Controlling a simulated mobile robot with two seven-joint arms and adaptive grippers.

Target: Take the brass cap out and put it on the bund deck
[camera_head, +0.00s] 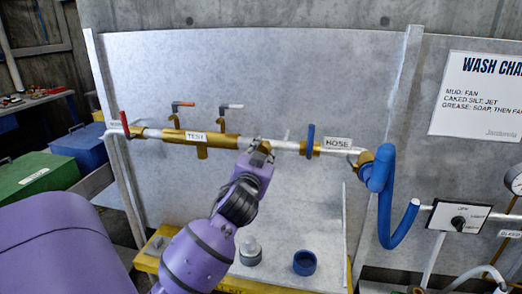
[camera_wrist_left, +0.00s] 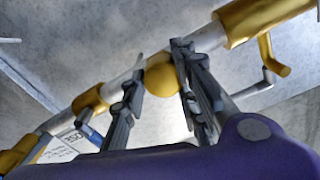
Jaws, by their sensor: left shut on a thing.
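A rounded brass cap (camera_wrist_left: 161,76) shows between the fingers of my left gripper in the left wrist view. My left gripper (camera_wrist_left: 160,84) is shut on it, in front of the pipe line; I cannot tell whether the cap is still joined to the pipe. In the head view my left gripper (camera_head: 262,150) is at the pipe, between the TEST and HOSE labels, and hides the cap. The bund deck (camera_head: 278,283) is the pale surface with a yellow edge below the pipe. My right gripper is not in view.
A clear-topped jar (camera_head: 250,252) and a blue ring-shaped cup (camera_head: 304,263) stand on the deck. A red-handled valve (camera_head: 125,124), a blue valve handle (camera_head: 310,141) and a blue hose (camera_head: 385,200) line the pipe. Bare deck shows between and around the jar and cup.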

